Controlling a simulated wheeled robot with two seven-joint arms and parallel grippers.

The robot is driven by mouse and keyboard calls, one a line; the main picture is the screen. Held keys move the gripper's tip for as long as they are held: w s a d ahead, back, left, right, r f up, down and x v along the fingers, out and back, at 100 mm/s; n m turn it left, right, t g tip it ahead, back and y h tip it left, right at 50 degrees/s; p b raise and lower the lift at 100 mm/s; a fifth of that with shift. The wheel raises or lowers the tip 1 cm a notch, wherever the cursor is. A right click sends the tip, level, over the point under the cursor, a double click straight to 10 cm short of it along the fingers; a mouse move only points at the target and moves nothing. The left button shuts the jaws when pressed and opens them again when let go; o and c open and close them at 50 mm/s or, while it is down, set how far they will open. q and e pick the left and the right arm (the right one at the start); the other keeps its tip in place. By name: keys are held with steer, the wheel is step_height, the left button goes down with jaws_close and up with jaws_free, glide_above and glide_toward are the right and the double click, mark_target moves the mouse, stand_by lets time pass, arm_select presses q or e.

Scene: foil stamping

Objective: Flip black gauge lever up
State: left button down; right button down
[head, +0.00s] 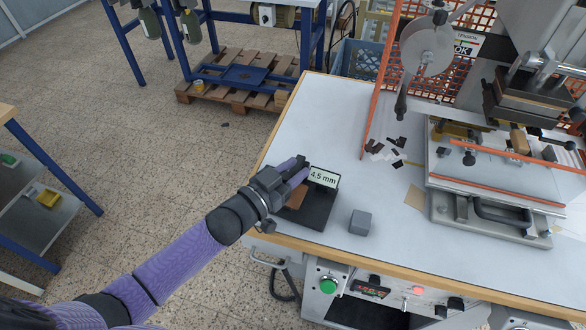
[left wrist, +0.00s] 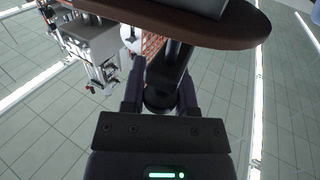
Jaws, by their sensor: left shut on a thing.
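The black gauge stands near the left front corner of the table. Its display (head: 323,178) reads 4.5 mm, and a brown piece (head: 296,198) shows on its dark base (head: 316,214). My left gripper (head: 298,170) is at the gauge's upper left, beside the display. It is shut on a dark part that I take for the black lever; the fingers mostly hide it in the head view. In the left wrist view, the lever (left wrist: 166,72) shows as a dark upright part between the two fingers (left wrist: 161,95). My right gripper is not in view.
A small grey cube (head: 360,222) lies right of the gauge. Dark scraps (head: 388,149) lie farther back. The stamping press (head: 500,170) fills the table's right side. The white table top (head: 325,115) behind the gauge is clear.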

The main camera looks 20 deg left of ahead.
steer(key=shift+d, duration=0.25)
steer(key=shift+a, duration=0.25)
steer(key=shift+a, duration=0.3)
